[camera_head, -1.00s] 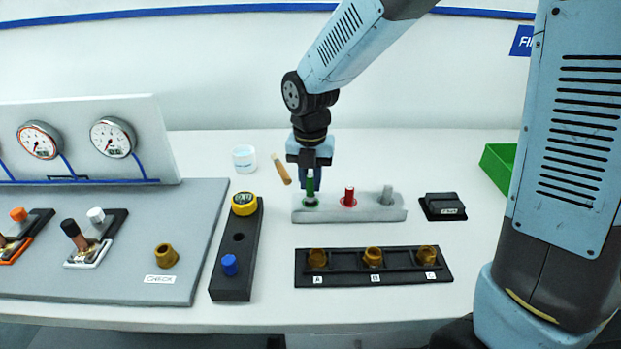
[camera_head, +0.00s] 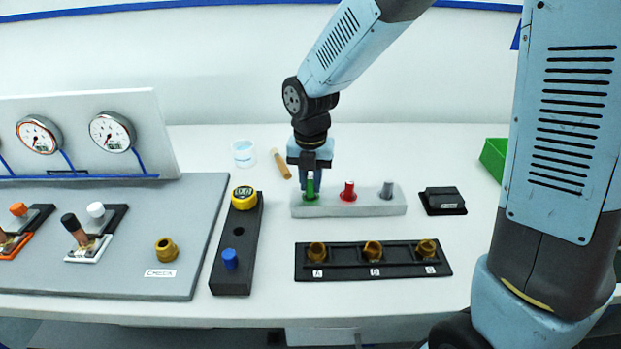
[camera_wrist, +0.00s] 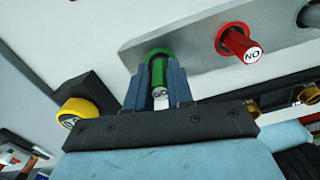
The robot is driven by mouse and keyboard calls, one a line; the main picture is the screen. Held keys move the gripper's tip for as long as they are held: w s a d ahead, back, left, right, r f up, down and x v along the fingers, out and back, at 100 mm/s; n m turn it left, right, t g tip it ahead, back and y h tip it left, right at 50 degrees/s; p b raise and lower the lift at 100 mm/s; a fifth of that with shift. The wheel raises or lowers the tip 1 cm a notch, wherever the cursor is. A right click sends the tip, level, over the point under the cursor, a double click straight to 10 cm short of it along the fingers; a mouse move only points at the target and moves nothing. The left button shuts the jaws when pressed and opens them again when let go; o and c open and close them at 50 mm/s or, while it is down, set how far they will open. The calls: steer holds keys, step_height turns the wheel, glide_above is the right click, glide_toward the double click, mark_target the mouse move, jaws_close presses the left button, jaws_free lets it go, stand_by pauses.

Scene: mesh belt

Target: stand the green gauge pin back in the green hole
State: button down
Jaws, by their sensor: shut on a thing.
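The green gauge pin (camera_head: 310,187) stands upright at the left end of the grey gauge block (camera_head: 376,209). In the wrist view the pin (camera_wrist: 158,76), with "GO" on its end, sits between the fingers of my gripper (camera_wrist: 158,92). My gripper (camera_head: 310,180) is shut on the pin from above. The green-ringed hole (camera_wrist: 158,53) surrounds the pin's lower end, and the pin appears to be in it. How deep it sits is hard to tell.
A red pin (camera_head: 348,191) and a grey pin (camera_head: 387,190) stand to the right in the same block. A black holder (camera_head: 238,272) with a yellow-capped piece (camera_head: 244,198) is to the left. A wooden stick (camera_head: 281,164) and white cup (camera_head: 244,154) lie behind.

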mark_target(310, 177)
steer(key=shift+f, duration=0.7)
steer(key=c, duration=0.9)
jaws_free()
steer(key=shift+r, duration=0.1)
step_height(310, 177, up, 14)
steer(key=shift+s+f, duration=0.1)
steer(key=shift+f, duration=0.15)
